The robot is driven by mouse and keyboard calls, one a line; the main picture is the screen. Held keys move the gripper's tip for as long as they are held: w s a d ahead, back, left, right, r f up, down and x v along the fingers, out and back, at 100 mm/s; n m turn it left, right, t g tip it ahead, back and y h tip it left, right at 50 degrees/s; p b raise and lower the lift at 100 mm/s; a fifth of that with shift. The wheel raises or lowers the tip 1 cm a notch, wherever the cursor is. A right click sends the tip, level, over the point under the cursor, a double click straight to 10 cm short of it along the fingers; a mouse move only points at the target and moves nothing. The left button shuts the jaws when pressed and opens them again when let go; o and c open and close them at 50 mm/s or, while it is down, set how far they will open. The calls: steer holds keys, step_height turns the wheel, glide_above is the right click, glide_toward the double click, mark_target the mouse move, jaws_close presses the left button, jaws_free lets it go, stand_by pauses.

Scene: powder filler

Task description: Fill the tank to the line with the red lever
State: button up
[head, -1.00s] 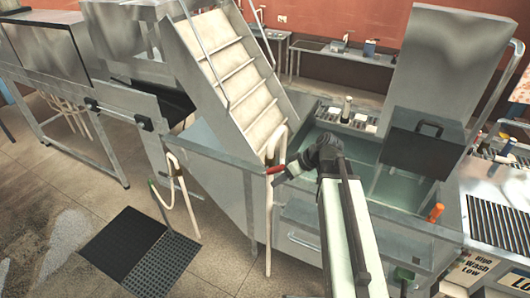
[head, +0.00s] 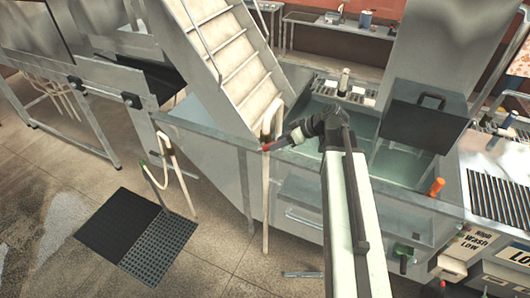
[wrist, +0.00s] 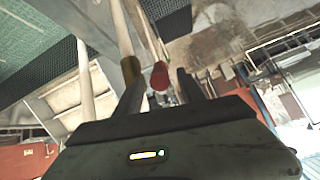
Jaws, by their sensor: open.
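The red lever (head: 266,148) sits on a pale upright pipe (head: 266,190) at the front of the metal tank. In the wrist view, its rounded red end (wrist: 160,76) shows between my two fingers. My gripper (head: 281,144) is open around or just short of the lever; I cannot tell whether a finger touches it. A brass fitting (wrist: 130,68) is beside the left finger in the wrist view. The tank (head: 205,128) holds greenish clear water (head: 400,166). My arm hides part of the tank, and I cannot make out a fill line.
Metal stairs (head: 240,75) rise behind the lever. A hinged dark panel (head: 425,115) stands over the tank's right part. An orange-handled item (head: 437,186) is at the right rim. A black floor mat (head: 118,221) lies at left, with open floor around it.

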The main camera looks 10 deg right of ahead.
mark_target(266, 148)
steer(key=b+x, duration=0.5)
steer(key=x, duration=0.2)
steer(key=shift+w+f+b, duration=0.2)
steer(key=shift+f+b, duration=0.1)
steer(key=shift+a, duration=0.2)
steer(key=shift+r, duration=0.1)
jaws_close()
stand_by(0.7)
